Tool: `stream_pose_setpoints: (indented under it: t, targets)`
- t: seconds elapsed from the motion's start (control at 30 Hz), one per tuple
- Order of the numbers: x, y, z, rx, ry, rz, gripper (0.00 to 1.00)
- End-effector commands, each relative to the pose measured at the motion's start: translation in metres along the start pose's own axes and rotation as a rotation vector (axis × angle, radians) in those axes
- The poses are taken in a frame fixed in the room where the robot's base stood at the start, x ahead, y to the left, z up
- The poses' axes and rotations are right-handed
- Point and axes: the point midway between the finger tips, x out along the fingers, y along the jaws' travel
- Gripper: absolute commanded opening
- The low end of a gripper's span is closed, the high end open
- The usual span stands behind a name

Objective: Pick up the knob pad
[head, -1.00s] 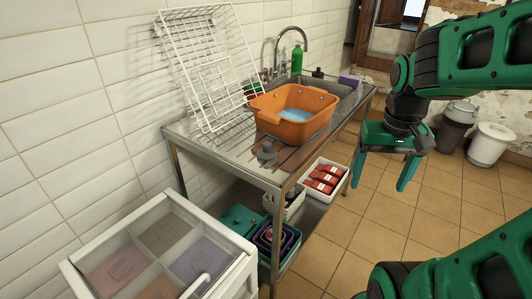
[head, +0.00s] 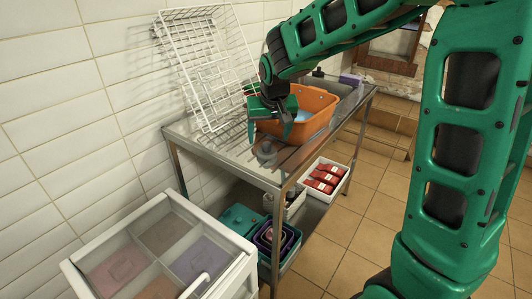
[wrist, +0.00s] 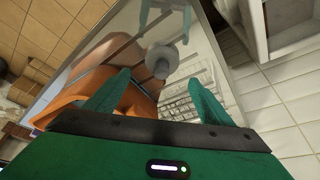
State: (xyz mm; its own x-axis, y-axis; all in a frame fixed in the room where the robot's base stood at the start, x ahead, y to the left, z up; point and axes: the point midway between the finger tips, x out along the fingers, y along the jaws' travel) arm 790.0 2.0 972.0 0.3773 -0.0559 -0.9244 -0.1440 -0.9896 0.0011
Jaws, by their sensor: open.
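The knob pad (head: 265,153), a small grey round-topped piece, sits on the steel table (head: 213,145) in front of the orange basin (head: 309,100). My gripper (head: 269,134) is open and empty, fingers pointing down, above and slightly behind the pad in the head view. In the wrist view the pad (wrist: 163,58) shows beyond the fingertips, between them and apart from both fingers of my gripper (wrist: 160,80). The pad's underside is hidden.
A white wire rack (head: 205,65) leans on the tiled wall behind the table. The orange basin stands close to my gripper. A white divided drawer unit (head: 110,245) is at front left. A white crate with red packs (head: 325,178) is on the lower shelf.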

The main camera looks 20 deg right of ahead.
Motion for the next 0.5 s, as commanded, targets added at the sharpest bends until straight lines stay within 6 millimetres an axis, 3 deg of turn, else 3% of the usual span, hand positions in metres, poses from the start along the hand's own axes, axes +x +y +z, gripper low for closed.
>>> stream_pose_setpoints:
  t: [0.23,0.5]
  targets:
    - [0.017,-0.001,0.000,0.000,-0.002,0.000,0.75]
    - [0.052,-0.002,0.000,0.001,-0.002,0.000,0.75]
